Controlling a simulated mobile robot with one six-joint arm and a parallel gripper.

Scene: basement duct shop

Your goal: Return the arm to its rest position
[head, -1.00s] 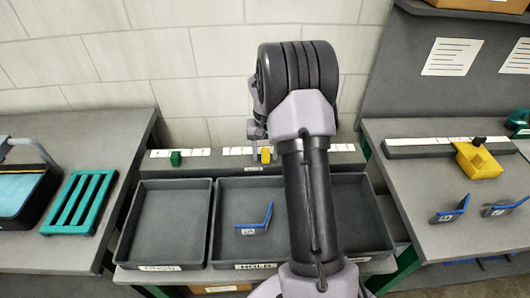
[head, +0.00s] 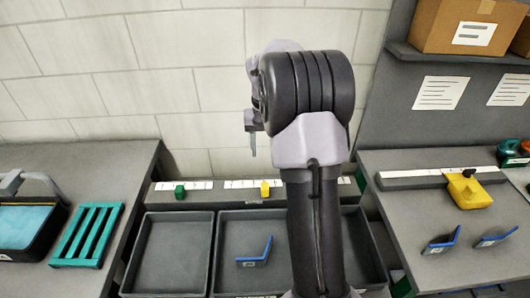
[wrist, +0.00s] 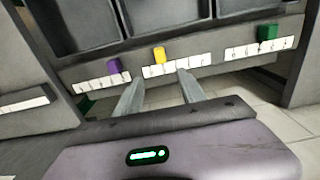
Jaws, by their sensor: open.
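My arm rises in the middle of the head view, bent at a dark ribbed joint. My gripper (head: 252,143) hangs from it on the left side, small and pointing down, in front of the pale wall. In the wrist view the two fingers of my gripper (wrist: 160,88) stand apart with nothing between them. Beyond them is a ledge with white marked strips, carrying a purple block (wrist: 113,69), a yellow block (wrist: 159,55) and a green block (wrist: 267,33). My gripper appears clear of all of them.
Dark trays (head: 138,255) stand below the ledge; the middle one holds a blue bracket (head: 255,252). The left bench bears a green rack (head: 86,235) and a tote (head: 57,220). The right bench holds a yellow tool (head: 467,190) and blue brackets (head: 441,241). A cardboard box (head: 468,25) sits on a shelf.

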